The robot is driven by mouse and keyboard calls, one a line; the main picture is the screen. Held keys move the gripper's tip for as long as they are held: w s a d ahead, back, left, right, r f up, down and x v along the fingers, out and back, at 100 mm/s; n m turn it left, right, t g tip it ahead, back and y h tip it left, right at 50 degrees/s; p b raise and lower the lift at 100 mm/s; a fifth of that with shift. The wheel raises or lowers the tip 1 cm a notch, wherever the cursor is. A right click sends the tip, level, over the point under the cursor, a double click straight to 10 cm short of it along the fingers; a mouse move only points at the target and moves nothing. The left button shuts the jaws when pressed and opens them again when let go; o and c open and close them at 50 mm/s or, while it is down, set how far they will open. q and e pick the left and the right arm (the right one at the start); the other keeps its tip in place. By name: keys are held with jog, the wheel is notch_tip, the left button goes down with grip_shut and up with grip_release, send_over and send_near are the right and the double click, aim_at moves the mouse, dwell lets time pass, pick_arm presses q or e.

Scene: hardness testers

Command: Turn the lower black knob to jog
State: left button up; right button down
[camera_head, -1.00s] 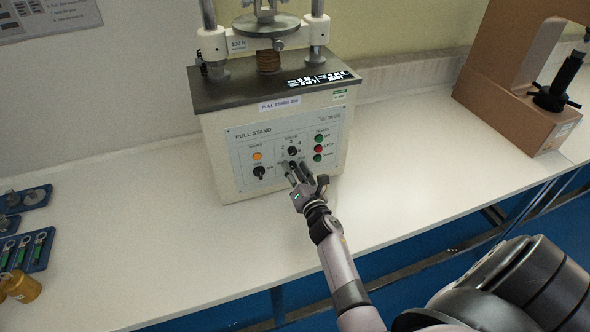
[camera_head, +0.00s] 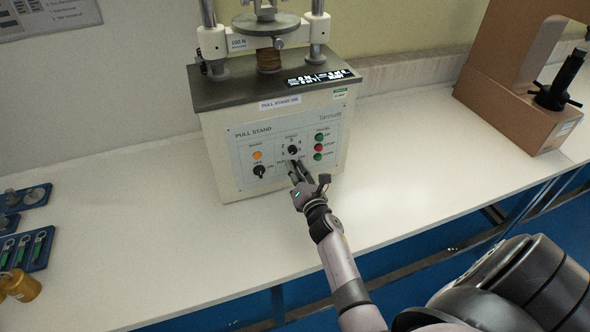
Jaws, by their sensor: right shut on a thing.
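The pull stand (camera_head: 240,134) is a cream box with a grey control panel on its front. The lower black knob sits in the panel's middle, below the upper black knob (camera_head: 292,150). My right gripper (camera_head: 296,167) reaches up to it from the front and is shut on it. The fingers cover most of the lower knob, so its pointer and the nearby labels cannot be read. My left gripper is not in view.
The panel also has another black knob (camera_head: 260,171) at lower left, an orange lamp (camera_head: 257,155), and a red button (camera_head: 318,147) between green ones. A brown tester (camera_head: 510,105) stands at right. Blue trays (camera_head: 40,262) lie at left. The white tabletop (camera_head: 150,220) between is clear.

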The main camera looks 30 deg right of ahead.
jog(key=shift+m, duration=8.7)
jog(key=shift+f, duration=0.1)
jog(key=c, duration=1.5)
grip_release()
jog(key=shift+o, duration=0.2)
jog(key=v, duration=1.2)
